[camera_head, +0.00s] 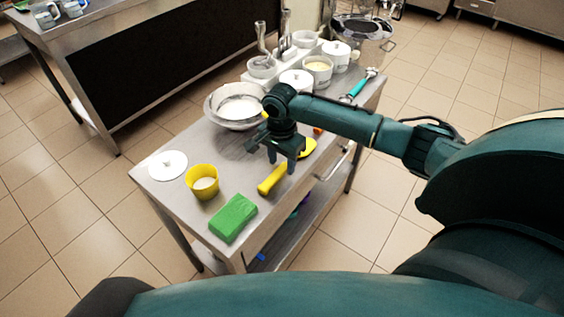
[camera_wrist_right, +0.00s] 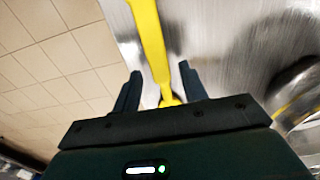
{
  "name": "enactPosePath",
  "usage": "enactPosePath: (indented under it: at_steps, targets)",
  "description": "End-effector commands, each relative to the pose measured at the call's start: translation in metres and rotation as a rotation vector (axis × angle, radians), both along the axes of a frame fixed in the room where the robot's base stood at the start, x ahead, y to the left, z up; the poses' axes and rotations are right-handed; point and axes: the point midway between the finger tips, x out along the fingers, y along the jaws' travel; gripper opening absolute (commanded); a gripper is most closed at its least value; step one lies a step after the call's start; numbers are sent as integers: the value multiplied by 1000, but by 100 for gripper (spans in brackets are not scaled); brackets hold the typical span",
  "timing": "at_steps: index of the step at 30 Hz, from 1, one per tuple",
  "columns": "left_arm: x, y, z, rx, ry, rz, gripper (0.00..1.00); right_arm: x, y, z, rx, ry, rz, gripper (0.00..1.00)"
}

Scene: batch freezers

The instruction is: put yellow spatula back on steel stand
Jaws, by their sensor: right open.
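The yellow spatula (camera_head: 271,180) lies near the front edge of a steel table (camera_head: 160,193), which has a lower shelf. My right gripper (camera_head: 281,164) is open above it and hides part of it. Another yellow piece (camera_head: 307,148) shows just right of the fingers; I cannot tell how it joins. In the right wrist view, the yellow spatula (camera_wrist_right: 151,40) runs between the open fingers of my right gripper (camera_wrist_right: 160,68), with a gap on both sides. No grip on it shows. My left gripper is not in view.
A green block (camera_head: 233,218), a yellow cup (camera_head: 202,182) and a white disc (camera_head: 168,165) occupy the table's near left part. A metal bowl (camera_head: 222,117) stands behind my right gripper. White pots (camera_head: 318,72) and a teal-handled tool (camera_head: 359,86) are farther back.

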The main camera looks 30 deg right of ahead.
Motion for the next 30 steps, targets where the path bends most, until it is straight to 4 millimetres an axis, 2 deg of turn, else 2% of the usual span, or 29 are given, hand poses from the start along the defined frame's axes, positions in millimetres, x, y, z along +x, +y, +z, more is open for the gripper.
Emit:
enactPosePath:
  at_steps: [9, 15, 21, 30]
  targets:
    - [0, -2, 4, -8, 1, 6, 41, 1, 1, 68, 1, -5, 0, 43]
    - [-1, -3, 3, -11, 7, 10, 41, 0, 2, 100, 1, -3, 0, 43]
    - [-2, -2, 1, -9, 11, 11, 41, -1, 2, 112, 0, 0, 0, 43]
    - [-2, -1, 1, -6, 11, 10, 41, -1, 2, 113, 1, -1, 0, 43]
